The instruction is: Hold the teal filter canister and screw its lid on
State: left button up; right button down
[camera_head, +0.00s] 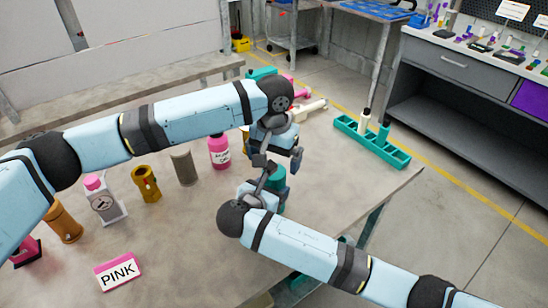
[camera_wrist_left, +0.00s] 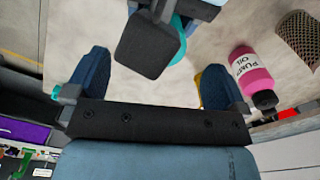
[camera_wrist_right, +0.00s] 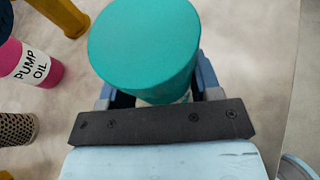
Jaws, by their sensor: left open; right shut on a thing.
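The teal filter canister (camera_head: 278,176) stands near the right part of the table, partly hidden by my grippers. My right gripper (camera_head: 266,190) is shut on it from the near side. In the right wrist view the teal cylinder (camera_wrist_right: 145,45) fills the space between the fingers, its smooth flat top facing the camera. I cannot tell whether that top is a separate lid. My left gripper (camera_head: 278,158) is open and empty, just above and beyond the canister. In the left wrist view a dark block of my right gripper covers most of the canister, leaving only a teal edge (camera_wrist_left: 176,47).
A pink pump oil bottle (camera_head: 219,153), a mesh cylinder (camera_head: 184,168), a golden part (camera_head: 146,184) and a grey bottle with a pink cap (camera_head: 105,203) stand left of the grippers. A PINK sign (camera_head: 118,271) is at the front.

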pick_arm(q)
notch_tip(320, 180, up, 12)
dwell(0.6)
pick_arm(e)
jog(key=shift+c, duration=1.1)
grip_release()
pick_arm(q)
jog(key=shift+r+p, duration=0.8)
pick_arm(e)
jog(key=v, duration=1.3)
jog(key=shift+s+a+r, duration=0.2)
jog(key=shift+s+r, duration=0.05)
